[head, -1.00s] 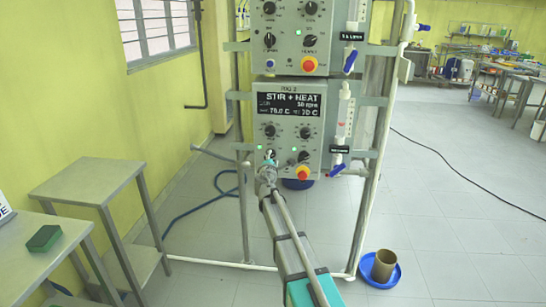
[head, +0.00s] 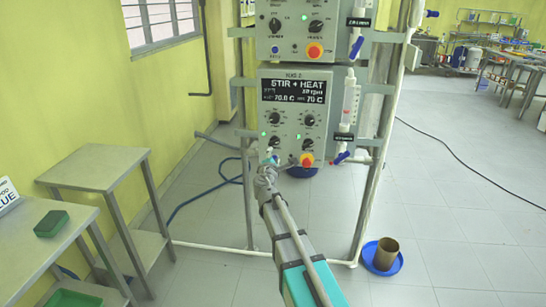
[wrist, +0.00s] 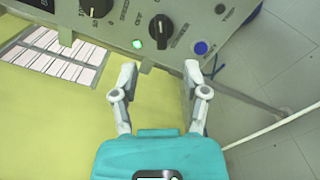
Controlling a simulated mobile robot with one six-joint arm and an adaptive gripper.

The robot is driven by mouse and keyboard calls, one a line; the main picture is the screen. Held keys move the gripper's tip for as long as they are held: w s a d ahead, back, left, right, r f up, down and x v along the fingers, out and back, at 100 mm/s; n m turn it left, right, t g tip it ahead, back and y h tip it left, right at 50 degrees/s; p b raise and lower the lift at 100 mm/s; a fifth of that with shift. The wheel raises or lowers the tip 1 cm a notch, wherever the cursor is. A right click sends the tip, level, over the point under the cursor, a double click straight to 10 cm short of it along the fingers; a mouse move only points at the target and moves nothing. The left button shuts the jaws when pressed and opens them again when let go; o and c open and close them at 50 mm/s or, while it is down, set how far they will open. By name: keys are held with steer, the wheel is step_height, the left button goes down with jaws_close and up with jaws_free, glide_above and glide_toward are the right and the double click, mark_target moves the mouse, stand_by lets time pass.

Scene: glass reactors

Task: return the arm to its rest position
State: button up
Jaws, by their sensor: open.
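My gripper (head: 266,172) is in front of the lower left corner of the lower grey control box (head: 293,125), whose display reads STIR + HEAT. In the wrist view my gripper (wrist: 160,78) has its two grey fingers spread apart with nothing between them. Beyond the fingertips, the wrist view shows a grey panel (wrist: 190,52) with black knobs, a lit green lamp (wrist: 137,44) and a blue button (wrist: 200,48). The fingers look apart from the knobs. The arm's rest position is not marked in any view.
A metal frame (head: 370,175) carries the boxes, with a valved tube (head: 350,105) beside the lower one. At left stand a steel table (head: 100,165) and a bench with a green sponge (head: 51,223). A blue dish (head: 396,266) holds a brown cup on the floor. Right floor is mostly open.

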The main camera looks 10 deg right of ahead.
steer(key=s+d+f+m+g+h, duration=0.1)
steer(key=s+d+f+m+g, duration=0.45)
steer(key=s+m, duration=0.2)
steer(key=s+d+f+m+g+h, duration=0.1)
steer(key=s+d+f+m+g, duration=0.3)
steer(key=s+f+m, duration=0.3)
steer(key=s+a+f+m+g+y, duration=0.3)
steer(key=s+a+g+y, duration=0.1)
steer(key=s, duration=0.5)
steer(key=s+a+f+m+g+y, duration=0.3)
steer(key=s+g, duration=0.1)
steer(key=s, duration=0.6)
step_height(320, 180, up, 18)
steer(key=p, duration=1.8)
steer(key=shift+a+r+y, duration=0.25)
steer(key=shift+a+y, duration=0.05)
steer(key=shift+a, duration=0.05)
